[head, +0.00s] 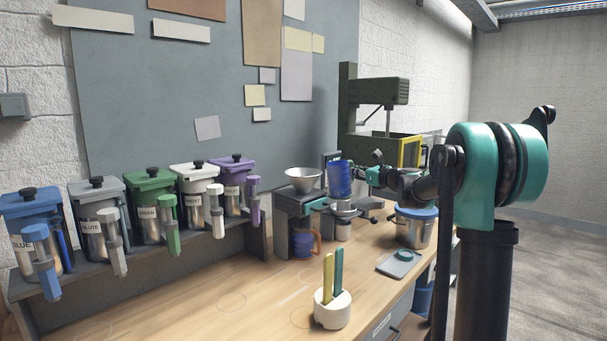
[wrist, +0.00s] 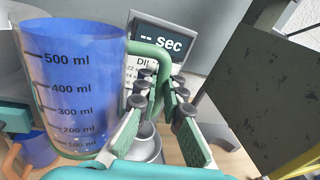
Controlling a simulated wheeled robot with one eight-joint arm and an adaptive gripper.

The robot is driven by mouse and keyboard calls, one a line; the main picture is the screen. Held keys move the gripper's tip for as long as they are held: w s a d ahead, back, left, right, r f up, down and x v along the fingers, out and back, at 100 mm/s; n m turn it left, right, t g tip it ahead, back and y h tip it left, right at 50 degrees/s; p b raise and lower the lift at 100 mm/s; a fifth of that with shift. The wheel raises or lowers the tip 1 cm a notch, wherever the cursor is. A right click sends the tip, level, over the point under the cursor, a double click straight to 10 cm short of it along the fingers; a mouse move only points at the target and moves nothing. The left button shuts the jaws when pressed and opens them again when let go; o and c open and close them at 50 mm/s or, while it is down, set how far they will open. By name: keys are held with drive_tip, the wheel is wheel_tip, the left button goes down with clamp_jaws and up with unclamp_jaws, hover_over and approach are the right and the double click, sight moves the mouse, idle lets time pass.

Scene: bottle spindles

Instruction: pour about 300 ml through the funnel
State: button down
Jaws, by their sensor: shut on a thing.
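A transparent jug (wrist: 80,85) with ml marks up to 500 and a green handle (wrist: 152,54) fills the left of the wrist view. It looks blue up to near its rim; the exact level is unclear. My gripper (wrist: 160,98) is shut on the handle. In the head view the jug (head: 340,180) is held roughly upright in the air, just right of the silver funnel (head: 303,180). The funnel sits on a grey stand (head: 282,220). A blue vessel with an orange handle (head: 303,243) stands beneath it, partly hidden.
A display reading "-- sec" (wrist: 161,42) stands behind the jug. A metal pot with a blue lid (head: 415,228) is at right. A white holder (head: 332,310) with two upright strips stands in front. Several lidded canisters (head: 150,205) line the left shelf.

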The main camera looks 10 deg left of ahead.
idle(0.5)
drive_tip(key=shift+r+m, duration=0.6)
drive_tip(key=shift+r, duration=0.3)
